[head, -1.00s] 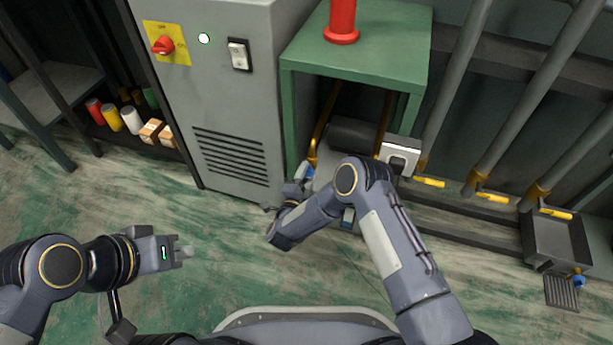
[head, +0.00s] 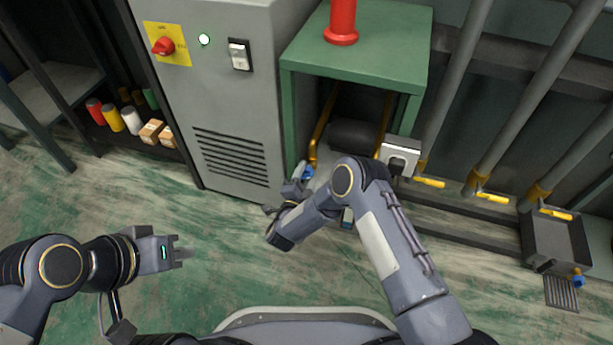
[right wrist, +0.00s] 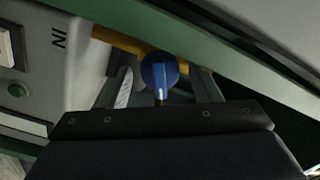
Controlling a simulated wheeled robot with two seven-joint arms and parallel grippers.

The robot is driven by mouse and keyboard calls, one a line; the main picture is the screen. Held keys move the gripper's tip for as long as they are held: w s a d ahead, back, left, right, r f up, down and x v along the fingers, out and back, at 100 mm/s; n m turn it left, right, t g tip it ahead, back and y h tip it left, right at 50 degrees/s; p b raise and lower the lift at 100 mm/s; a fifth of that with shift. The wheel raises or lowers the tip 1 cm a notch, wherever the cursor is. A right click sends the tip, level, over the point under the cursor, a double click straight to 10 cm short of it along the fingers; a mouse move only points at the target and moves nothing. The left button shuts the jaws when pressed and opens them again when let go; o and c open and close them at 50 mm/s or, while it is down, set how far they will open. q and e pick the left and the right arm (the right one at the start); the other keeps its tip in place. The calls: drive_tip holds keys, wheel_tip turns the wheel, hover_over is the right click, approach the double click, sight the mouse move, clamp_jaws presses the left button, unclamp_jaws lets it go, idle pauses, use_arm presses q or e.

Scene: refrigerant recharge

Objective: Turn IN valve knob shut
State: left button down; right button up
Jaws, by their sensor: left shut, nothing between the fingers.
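The blue IN valve knob (right wrist: 160,74) sits on a yellow pipe in the right wrist view, beside a grey panel marked "IN" (right wrist: 61,36) that appears upside down. A bit of the knob's blue (head: 307,173) also shows in the head view, by the green stand's front left leg. My right gripper (right wrist: 164,90) is open, with one finger on each side of the knob and gaps visible between. In the head view my right gripper (head: 296,184) is partly hidden by its own wrist. My left gripper (head: 184,255) is shut and empty above the floor at left.
A grey cabinet (head: 232,110) with a red switch stands left of the green stand (head: 360,55). Pipes with yellow lever handles (head: 492,198) and a grey box (head: 557,240) are at right. A shelf with cans (head: 113,117) is at far left. Open floor lies in front.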

drive_tip(key=shift+s, duration=0.1)
drive_tip(key=p+v, duration=0.3)
drive_tip(key=v, duration=0.4)
drive_tip(key=shift+s, duration=0.25)
drive_tip(key=shift+s+a, duration=0.1)
drive_tip(key=shift+a, duration=0.05)
